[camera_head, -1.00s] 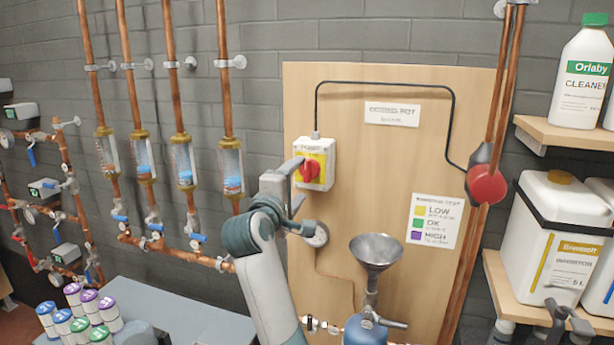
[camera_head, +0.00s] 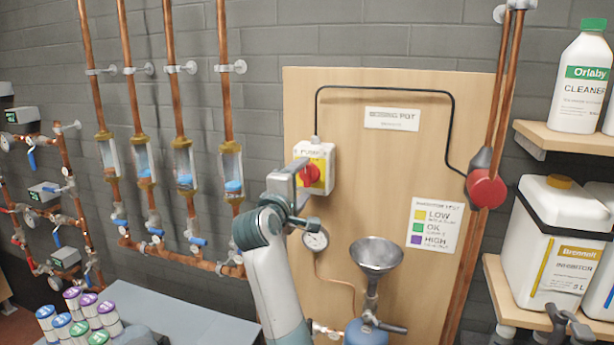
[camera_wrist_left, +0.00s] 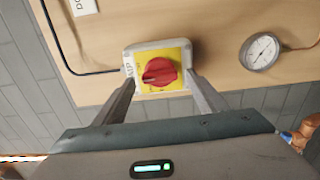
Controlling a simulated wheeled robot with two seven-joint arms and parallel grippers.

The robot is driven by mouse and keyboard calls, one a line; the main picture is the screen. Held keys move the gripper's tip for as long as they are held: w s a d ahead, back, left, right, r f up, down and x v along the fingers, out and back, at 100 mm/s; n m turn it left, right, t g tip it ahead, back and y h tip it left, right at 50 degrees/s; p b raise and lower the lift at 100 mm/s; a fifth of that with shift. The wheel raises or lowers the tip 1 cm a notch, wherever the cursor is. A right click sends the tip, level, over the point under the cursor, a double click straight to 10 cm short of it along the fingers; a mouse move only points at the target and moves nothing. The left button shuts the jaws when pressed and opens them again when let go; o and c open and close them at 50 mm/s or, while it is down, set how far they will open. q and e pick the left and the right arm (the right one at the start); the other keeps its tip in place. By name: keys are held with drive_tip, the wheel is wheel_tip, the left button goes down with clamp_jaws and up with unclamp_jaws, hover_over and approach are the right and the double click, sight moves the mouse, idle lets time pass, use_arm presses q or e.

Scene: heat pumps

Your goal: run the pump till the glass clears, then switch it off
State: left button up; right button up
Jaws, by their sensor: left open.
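The pump switch is a red rotary knob (camera_head: 310,175) on a yellow plate and white box (camera_head: 327,152), fixed to a wooden board. My left gripper (camera_head: 300,178) is in front of it and partly covers it. In the left wrist view, the open fingers (camera_wrist_left: 160,86) stand either side of the knob (camera_wrist_left: 159,71), near the box's lower edge. I cannot tell whether they touch it. Several sight glasses hang in copper pipes on the left wall. The rightmost glass (camera_head: 231,165) and the one beside it (camera_head: 183,160) show blue inside. My right gripper is not in view.
A round gauge (camera_head: 316,239) sits just below my left gripper, and a steel funnel (camera_head: 376,254) stands to the right. A colour chart (camera_head: 437,222) is on the board. Shelves with white containers (camera_head: 565,230) are at the right. Several small bottles (camera_head: 88,315) stand at lower left.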

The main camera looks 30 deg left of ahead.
use_arm(q)
drive_tip(key=shift+x, duration=0.8)
drive_tip(key=c, duration=1.2)
drive_tip(key=shift+r+n+p, duration=0.2)
drive_tip(key=shift+n+p, duration=0.2)
drive_tip(key=shift+p, duration=0.2)
drive_tip(key=n+p, duration=0.3)
drive_tip(key=shift+d+r, duration=0.1)
drive_tip(key=shift+n+p, duration=0.7)
drive_tip(key=shift+n, duration=0.2)
drive_tip(key=shift+f, duration=0.3)
drive_tip(key=shift+n, duration=0.3)
